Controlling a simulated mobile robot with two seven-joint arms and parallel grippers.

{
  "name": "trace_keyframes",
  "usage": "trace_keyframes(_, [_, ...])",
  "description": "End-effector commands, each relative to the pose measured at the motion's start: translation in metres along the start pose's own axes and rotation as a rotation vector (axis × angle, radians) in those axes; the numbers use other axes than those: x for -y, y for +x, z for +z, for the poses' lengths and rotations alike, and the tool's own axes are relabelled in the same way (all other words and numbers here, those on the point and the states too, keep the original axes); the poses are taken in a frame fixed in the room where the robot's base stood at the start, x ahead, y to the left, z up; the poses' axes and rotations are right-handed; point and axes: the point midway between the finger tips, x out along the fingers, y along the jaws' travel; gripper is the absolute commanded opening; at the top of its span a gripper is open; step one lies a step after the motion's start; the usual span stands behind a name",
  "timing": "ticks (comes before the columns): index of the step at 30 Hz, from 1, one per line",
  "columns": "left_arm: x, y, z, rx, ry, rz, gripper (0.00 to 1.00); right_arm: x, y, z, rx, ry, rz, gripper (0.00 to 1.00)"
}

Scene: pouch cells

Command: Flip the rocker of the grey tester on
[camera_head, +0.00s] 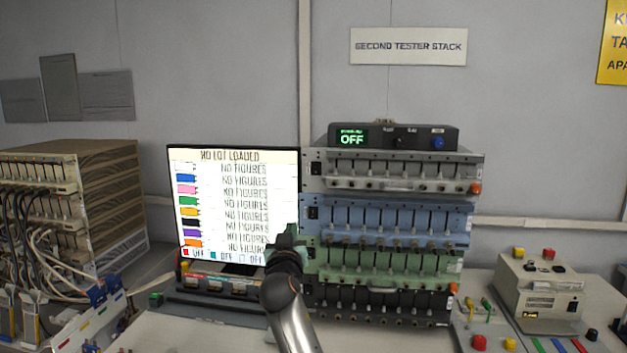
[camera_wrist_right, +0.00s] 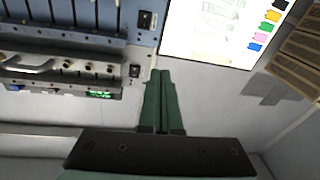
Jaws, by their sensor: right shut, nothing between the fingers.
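The grey tester (camera_head: 400,172) is the top unit of a stack of coloured testers. Its small black rocker (camera_head: 316,168) is at the left end of its front. In the right wrist view, which is upside down, the grey tester (camera_wrist_right: 62,78) is at the left and its rocker (camera_wrist_right: 134,71) is just left of the fingertips. I cannot tell which way the rocker is tipped. My right gripper (camera_head: 290,232) has green fingers and is shut and empty, in front of the gap between screen and stack. Its fingers (camera_wrist_right: 161,75) lie together in the wrist view. My left gripper is not in view.
Blue (camera_head: 395,220), green (camera_head: 390,264) and black (camera_head: 375,304) testers sit below the grey one. A black box (camera_head: 440,132) showing OFF lies on top. A screen (camera_head: 235,205) stands left of the stack. A beige device (camera_head: 540,292) stands at the right.

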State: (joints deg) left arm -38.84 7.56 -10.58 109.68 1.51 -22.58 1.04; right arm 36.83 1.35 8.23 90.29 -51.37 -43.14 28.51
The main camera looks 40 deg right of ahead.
Motion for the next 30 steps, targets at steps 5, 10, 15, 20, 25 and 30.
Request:
trace_keyframes(5, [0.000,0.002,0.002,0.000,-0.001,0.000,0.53,-0.025,0.014,-0.056,-0.049,0.077,0.101,0.00])
trace_keyframes(10, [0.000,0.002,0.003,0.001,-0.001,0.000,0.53,-0.036,0.018,-0.077,-0.067,0.108,0.142,0.00])
trace_keyframes(15, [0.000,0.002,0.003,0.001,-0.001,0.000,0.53,-0.038,0.018,-0.079,-0.069,0.110,0.148,0.00])
trace_keyframes(20, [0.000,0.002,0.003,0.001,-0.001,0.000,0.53,-0.038,0.018,-0.079,-0.069,0.110,0.147,0.00])
trace_keyframes(25, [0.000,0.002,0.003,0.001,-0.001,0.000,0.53,-0.037,0.018,-0.079,-0.069,0.109,0.146,0.00])
trace_keyframes(30, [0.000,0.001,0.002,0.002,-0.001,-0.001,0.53,-0.035,0.016,-0.081,-0.069,0.109,0.147,0.00])
